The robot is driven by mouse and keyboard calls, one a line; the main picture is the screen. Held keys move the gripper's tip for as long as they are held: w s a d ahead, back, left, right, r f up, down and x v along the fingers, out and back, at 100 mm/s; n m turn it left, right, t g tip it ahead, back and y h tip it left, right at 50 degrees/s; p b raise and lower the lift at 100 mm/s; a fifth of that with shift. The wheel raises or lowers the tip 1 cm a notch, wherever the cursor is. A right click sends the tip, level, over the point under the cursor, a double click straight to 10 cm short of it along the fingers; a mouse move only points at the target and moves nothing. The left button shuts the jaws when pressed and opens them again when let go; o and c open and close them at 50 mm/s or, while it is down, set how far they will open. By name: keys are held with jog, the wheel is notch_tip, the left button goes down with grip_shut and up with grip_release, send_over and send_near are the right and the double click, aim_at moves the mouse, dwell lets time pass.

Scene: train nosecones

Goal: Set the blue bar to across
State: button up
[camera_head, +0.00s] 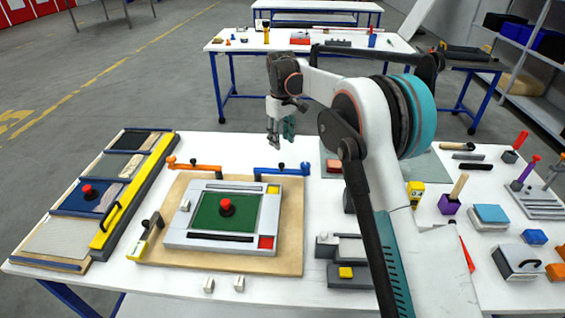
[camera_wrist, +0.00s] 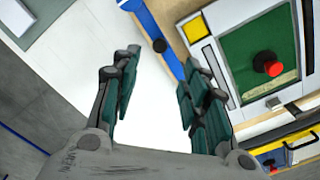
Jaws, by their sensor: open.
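The blue bar (camera_head: 268,171) lies along the far right edge of the wooden board (camera_head: 165,240), roughly left to right, with a small black knob standing on it. In the wrist view the blue bar (camera_wrist: 149,24) runs from the upper left down toward the right finger, which hides its lower end. Its black knob (camera_wrist: 159,46) shows just beyond the gap between the fingers. My gripper (camera_head: 281,140) is open and empty, above and behind the bar in the head view. The gripper (camera_wrist: 160,70) also shows open in the wrist view, apart from the knob.
A grey frame (camera_head: 180,238) with a green panel (camera_head: 208,222) and red knob (camera_head: 226,206) sits on the board. White table (camera_head: 235,145) is clear behind the board.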

aim_at(281, 164)
notch_tip(281, 164, down, 10)
jog(key=shift+f+b, duration=0.15)
jog(key=shift+b, duration=0.8)
grip_shut()
